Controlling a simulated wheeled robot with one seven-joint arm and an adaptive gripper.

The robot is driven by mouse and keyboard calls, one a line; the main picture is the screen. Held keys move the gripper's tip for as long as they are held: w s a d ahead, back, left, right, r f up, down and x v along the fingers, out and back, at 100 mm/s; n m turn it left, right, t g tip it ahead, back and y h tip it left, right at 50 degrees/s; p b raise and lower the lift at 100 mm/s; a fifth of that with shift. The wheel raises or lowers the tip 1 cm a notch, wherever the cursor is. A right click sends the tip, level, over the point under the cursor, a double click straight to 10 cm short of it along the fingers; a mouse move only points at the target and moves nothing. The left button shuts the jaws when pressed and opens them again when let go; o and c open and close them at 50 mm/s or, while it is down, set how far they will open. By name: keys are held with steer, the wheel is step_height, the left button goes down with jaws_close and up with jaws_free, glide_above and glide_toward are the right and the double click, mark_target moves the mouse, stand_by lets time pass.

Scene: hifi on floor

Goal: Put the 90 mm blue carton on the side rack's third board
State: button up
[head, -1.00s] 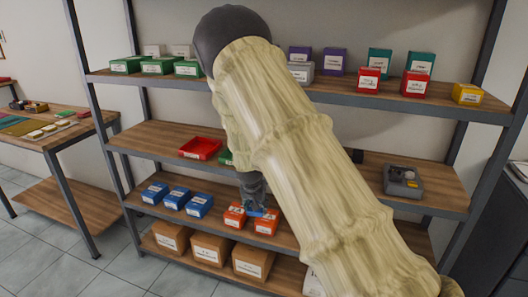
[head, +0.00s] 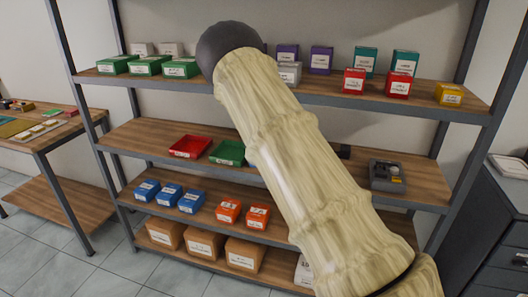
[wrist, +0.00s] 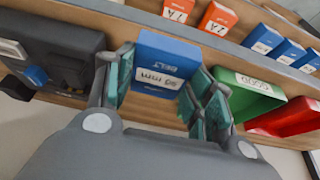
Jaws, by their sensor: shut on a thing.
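The blue carton (wrist: 160,62) shows in the wrist view with a white label, upside down there, that seems to read 90 mm. My gripper (wrist: 172,92) is shut on it, with a green-padded finger at each side. In the head view my arm hides the gripper and most or all of the carton; a small blue patch beside the arm cannot be identified. The rack in front has several wooden boards. Its middle board (head: 133,135) holds a red tray (head: 189,146), a green tray (head: 227,152) and a dark grey box (head: 387,175).
The board below holds blue cartons (head: 168,194) and orange cartons (head: 229,211). Brown boxes (head: 205,243) stand at the bottom. The upper board (head: 290,90) carries green, purple, teal, red and yellow boxes. A table (head: 40,140) stands left, a dark cabinet (head: 500,225) right.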

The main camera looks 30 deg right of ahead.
steer(key=w+d+p, duration=0.1)
steer(key=w+d, duration=0.1)
steer(key=d, duration=0.1)
steer(key=w+d+p, duration=0.2)
steer(key=w+d, duration=0.1)
steer(key=shift+w+d, duration=0.1)
step_height(320, 180, down, 3)
steer(key=shift+w+f+p, duration=0.1)
steer(key=shift+f+p, duration=0.1)
steer(key=shift+p, duration=0.9)
steer(key=shift+f, duration=0.15)
steer(key=shift+f+b, duration=0.35)
steer(key=shift+b, duration=0.1)
steer(key=shift+f, duration=0.2)
steer(key=o, duration=0.8)
steer(key=shift+o, duration=0.2)
steer(key=shift+r, duration=0.2)
